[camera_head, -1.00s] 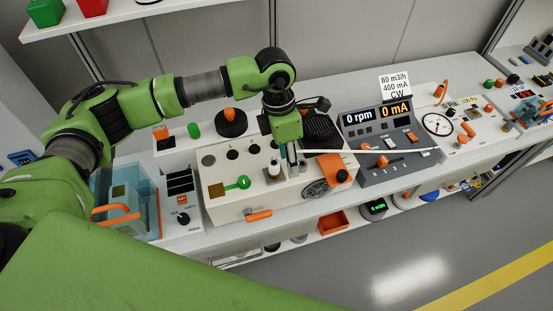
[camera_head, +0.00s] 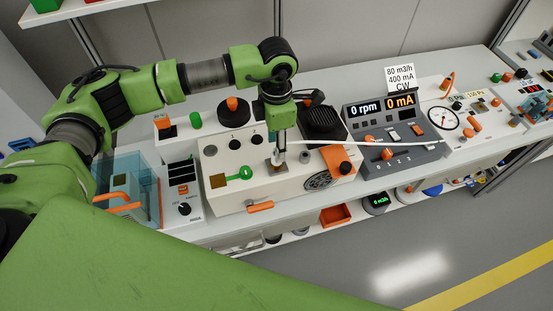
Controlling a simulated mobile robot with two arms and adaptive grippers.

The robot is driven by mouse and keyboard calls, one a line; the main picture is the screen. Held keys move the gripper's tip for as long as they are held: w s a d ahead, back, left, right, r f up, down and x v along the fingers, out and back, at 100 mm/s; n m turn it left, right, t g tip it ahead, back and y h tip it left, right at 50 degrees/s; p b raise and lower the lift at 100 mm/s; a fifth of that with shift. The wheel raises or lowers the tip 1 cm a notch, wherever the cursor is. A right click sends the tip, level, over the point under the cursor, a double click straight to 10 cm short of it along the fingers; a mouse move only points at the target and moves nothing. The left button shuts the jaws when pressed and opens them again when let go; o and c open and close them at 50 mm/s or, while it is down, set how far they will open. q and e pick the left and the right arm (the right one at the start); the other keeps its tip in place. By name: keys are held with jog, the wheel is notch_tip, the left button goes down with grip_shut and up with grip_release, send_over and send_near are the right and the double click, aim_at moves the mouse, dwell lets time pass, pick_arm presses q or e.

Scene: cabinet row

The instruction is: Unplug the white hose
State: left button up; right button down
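The white hose (camera_head: 345,142) runs from beside my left gripper (camera_head: 279,158) to the right, across the front of the grey panel. Its left end meets the fingers and is partly hidden by them. My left gripper points down over the top of the beige box (camera_head: 230,200), at a small fitting (camera_head: 277,168) on it. The fingers look close together, but they are too small to tell whether they hold the hose end or the fitting. My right gripper is not in view.
A green key-shaped handle (camera_head: 240,174) and an orange block (camera_head: 340,160) lie close to the fingers. A clear blue container (camera_head: 128,185) stands at left.

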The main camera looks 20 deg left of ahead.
pick_arm(q)
notch_tip(320, 180, down, 6)
jog(key=b, duration=0.4)
jog(key=shift+f+b, duration=0.2)
jog(key=shift+b, duration=0.1)
jog(key=shift+b, duration=0.6)
dwell(0.7)
grip_shut()
jog(key=shift+r, duration=0.1)
jog(key=shift+r, duration=0.1)
jog(key=shift+r+p, duration=1.5)
jog(key=shift+r, duration=1.4)
